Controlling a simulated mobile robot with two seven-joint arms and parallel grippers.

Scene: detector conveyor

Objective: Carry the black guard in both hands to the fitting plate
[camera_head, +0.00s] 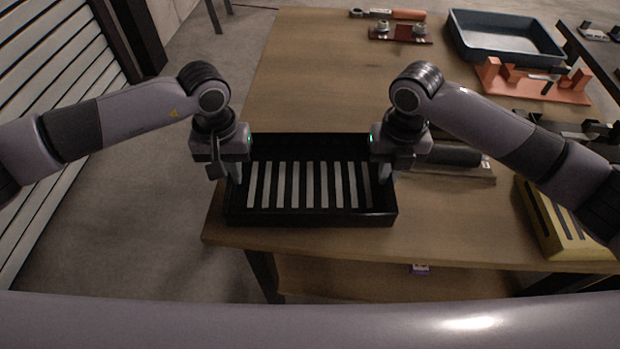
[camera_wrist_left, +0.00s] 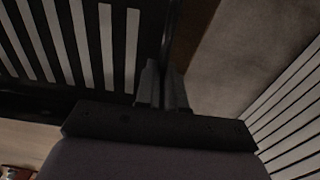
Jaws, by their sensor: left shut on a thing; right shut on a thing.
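The black guard (camera_head: 310,219), a box-like frame with a row of pale stripes or slots, is level at the near left part of the table. My left gripper (camera_head: 237,172) is shut on its left wall, and my right gripper (camera_head: 384,171) is shut on its right wall. In the left wrist view the guard (camera_wrist_left: 92,50) fills the upper left, and its wall runs between the fingers of my left gripper (camera_wrist_left: 163,88). I cannot tell whether the guard touches the tabletop or is just above it. I cannot pick out the fitting plate for certain.
The wooden table (camera_head: 310,80) is clear behind the guard. A dark roller (camera_head: 455,156) on a base lies close right. A yellow slotted block (camera_head: 548,225) is further right. A blue-grey tray (camera_head: 505,55), an orange fixture (camera_head: 535,90) and a red-brown plate (camera_head: 400,38) stand at the back.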

